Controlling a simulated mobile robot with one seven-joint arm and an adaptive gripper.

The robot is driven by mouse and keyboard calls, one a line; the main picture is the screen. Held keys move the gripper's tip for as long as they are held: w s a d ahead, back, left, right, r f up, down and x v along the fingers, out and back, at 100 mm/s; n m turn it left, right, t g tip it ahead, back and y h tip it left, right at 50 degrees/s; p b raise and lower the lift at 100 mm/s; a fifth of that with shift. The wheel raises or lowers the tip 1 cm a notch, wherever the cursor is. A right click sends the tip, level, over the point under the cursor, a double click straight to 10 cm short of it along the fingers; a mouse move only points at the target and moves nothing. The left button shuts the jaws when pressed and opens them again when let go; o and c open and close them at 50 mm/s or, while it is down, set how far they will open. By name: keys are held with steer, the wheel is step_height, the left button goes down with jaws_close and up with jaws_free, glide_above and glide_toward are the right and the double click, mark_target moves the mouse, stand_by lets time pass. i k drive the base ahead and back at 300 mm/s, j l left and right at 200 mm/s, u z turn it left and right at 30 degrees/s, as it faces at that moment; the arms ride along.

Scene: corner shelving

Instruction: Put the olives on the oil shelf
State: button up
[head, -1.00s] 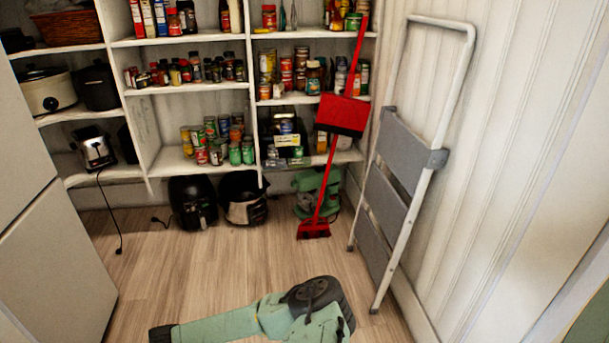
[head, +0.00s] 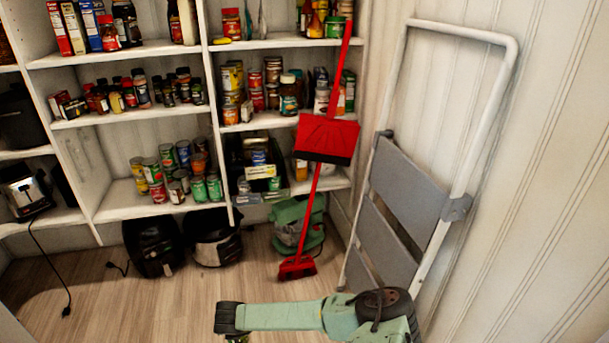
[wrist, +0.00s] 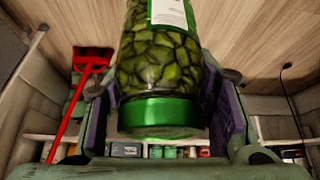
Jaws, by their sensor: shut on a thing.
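The olives are in a glass jar (wrist: 160,62) with a green lid and a pale label, large in the wrist view. My gripper (wrist: 163,105) is shut on the jar, one finger on each side, and the lid end points down in that picture. In the head view my forearm crosses the bottom, and only a sliver of the jar shows below its end. The shelving (head: 150,115) stands ahead with bottles, jars and cans on several boards. I cannot tell which board is the oil shelf; small bottles (head: 185,88) stand on a middle board, taller ones on the top boards.
A red broom and dustpan (head: 328,138) stand before the right shelves. A folded step ladder (head: 400,200) leans on the right wall. Black appliances (head: 152,247) and a green appliance (head: 298,225) sit on the floor under the shelves. The wooden floor (head: 150,300) in front is clear.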

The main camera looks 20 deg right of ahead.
mark_target(293, 40)
steer(key=i, duration=1.2)
steer(key=i+j+z, duration=0.2)
steer(key=z, duration=0.25)
steer(key=i+j+z, duration=0.3)
steer(key=z, duration=0.15)
steer(key=i+j+z, duration=0.1)
steer(key=j+z, duration=0.2)
steer(key=z, duration=0.15)
steer(key=j+z, duration=0.35)
steer(key=z, duration=0.15)
steer(key=i+j, duration=0.05)
